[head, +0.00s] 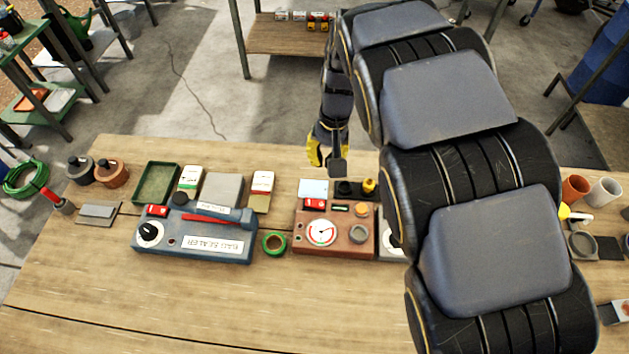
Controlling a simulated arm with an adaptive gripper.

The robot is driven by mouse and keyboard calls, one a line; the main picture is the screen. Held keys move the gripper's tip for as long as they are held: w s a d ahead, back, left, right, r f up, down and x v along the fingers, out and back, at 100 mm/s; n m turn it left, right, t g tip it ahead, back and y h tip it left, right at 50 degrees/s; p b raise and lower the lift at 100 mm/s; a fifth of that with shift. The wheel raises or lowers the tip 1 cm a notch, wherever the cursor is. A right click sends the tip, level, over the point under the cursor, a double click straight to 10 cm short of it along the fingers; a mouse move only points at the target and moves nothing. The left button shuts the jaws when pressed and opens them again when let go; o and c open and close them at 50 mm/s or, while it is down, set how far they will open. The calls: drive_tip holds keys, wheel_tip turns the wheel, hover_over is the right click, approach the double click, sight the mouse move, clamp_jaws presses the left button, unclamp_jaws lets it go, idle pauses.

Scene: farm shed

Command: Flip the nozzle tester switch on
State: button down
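A reddish-brown box (343,245) with a round white dial gauge (322,232) sits mid-bench. It looks like the nozzle tester, but I can read no name on it. A small red switch (315,204) is at its back left; its on or off position is too small to tell. A grey round fitting (358,234) is on its right side. My gripper (327,163), with yellow and dark fingers, hangs above and behind the box, apart from it. It appears empty; its finger gap is unclear.
A blue bag sealer (195,250) with its own red switch (157,211) stands left; a green tape roll (273,243) lies between. A white device (391,242) at right is partly hidden by my arm. Small containers line the back. The bench front (200,310) is clear.

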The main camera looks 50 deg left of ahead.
sight(313, 201)
drive_tip(key=shift+w+d+r+g+y, duration=0.15)
drive_tip(key=shift+w+d+g+y, duration=0.15)
drive_tip(key=shift+d+g+y, duration=0.1)
drive_tip(key=f, duration=0.4)
drive_tip(key=s+a+f, duration=0.1)
drive_tip(key=f, duration=0.4)
drive_tip(key=s+a+f, duration=0.1)
drive_tip(key=f, duration=0.3)
drive_tip(key=shift+f, duration=0.4)
